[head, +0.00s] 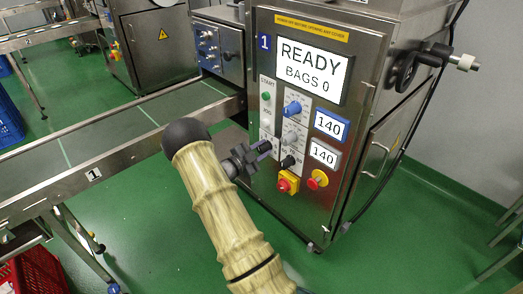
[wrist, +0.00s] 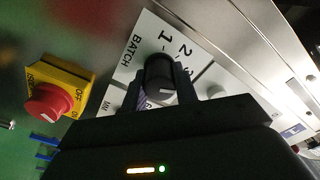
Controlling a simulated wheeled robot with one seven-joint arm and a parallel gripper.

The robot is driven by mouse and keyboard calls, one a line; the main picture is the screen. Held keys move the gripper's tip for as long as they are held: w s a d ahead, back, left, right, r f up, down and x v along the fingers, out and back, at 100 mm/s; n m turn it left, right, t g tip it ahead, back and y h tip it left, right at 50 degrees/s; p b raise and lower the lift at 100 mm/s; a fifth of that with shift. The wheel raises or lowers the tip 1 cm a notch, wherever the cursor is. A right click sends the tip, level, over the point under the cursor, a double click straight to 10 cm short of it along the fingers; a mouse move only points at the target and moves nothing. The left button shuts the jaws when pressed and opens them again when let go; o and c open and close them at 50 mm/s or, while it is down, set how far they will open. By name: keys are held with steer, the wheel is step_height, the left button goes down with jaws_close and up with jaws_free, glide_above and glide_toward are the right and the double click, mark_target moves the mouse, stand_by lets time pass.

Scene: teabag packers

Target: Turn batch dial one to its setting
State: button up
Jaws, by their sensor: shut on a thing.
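Batch dial one (wrist: 158,72) is a dark round knob on a white plate (wrist: 130,62) marked BATCH with numbers 1, 2 and a partly cut-off third. My gripper (wrist: 180,92) is shut on the dial, one finger on each side of it. A pale mark shows low on the knob; its exact setting is hard to read. In the head view my gripper (head: 265,147) reaches the front panel of machine 1 (head: 335,200) from the left, and its fingers hide the dial there. The screen (head: 312,72) reads READY, BAGS 0.
Right of my gripper are blue (head: 292,108), grey (head: 290,138) and black (head: 288,161) knobs. A conveyor (head: 95,174) runs left; green floor (head: 150,240) is open in front.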

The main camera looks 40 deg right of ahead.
steer(key=shift+a+f, duration=0.1)
steer(key=o, duration=1)
steer(key=a+p, duration=0.1)
steer(key=a, duration=0.4)
steer(key=s+a+p, duration=0.1)
steer(key=a+p, duration=0.1)
steer(key=a, duration=0.4)
steer(key=a+p, duration=0.1)
steer(key=a, duration=0.5)
steer(key=shift+s+a+p, duration=0.15)
steer(key=shift+s+p, duration=0.05)
steer(key=shift+p, duration=0.2)
